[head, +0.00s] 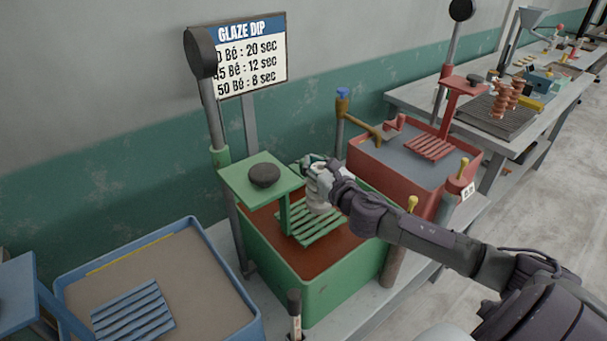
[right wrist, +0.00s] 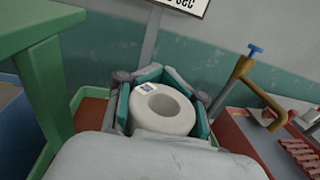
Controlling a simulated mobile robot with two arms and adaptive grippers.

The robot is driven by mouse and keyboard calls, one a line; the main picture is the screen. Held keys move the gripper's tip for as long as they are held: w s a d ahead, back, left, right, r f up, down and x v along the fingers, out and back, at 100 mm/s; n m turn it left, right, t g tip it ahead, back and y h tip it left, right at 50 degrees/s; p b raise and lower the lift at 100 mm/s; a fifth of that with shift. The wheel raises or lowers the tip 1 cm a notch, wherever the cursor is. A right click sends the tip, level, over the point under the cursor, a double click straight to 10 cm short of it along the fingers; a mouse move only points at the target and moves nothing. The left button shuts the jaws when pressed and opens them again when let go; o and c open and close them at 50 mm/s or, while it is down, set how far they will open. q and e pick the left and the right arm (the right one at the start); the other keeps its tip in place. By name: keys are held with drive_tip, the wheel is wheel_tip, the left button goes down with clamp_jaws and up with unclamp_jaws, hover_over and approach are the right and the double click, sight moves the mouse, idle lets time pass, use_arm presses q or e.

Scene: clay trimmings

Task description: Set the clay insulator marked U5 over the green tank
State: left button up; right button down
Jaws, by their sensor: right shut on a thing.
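A pale clay insulator (head: 319,203) is in my right gripper (head: 318,172), over the slatted rack (head: 318,226) of the green tank (head: 298,281). In the right wrist view the insulator (right wrist: 162,108) shows its round top with a hole and a small tag, whose mark is too small to read. The right gripper (right wrist: 163,95) is shut on it, teal pads around it. I cannot tell whether the insulator touches the rack. The green tank holds reddish-brown liquid. My left gripper is not in view.
A green plate with a dark knob (head: 264,175) stands on a post close left of the gripper. A blue tank (head: 215,247) is at left, a red tank (head: 372,166) at right. A brown tap (head: 367,129) juts between tanks. Brown insulators (head: 505,98) stand on a far rack.

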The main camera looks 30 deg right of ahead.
sight(316, 204)
drive_tip(key=w+f, duration=0.3)
drive_tip(key=f, duration=0.2)
drive_tip(key=shift+a+f+b, duration=0.25)
drive_tip(key=shift+f+b, duration=0.05)
drive_tip(key=shift+f, duration=0.05)
drive_tip(key=c, duration=0.7)
unclamp_jaws()
drive_tip(key=shift+f, duration=0.1)
drive_tip(key=s, duration=0.4)
drive_tip(key=s+b, duration=0.1)
drive_tip(key=s, duration=0.3)
drive_tip(key=s+b, duration=0.1)
drive_tip(key=s, duration=0.3)
drive_tip(key=shift+a, duration=0.35)
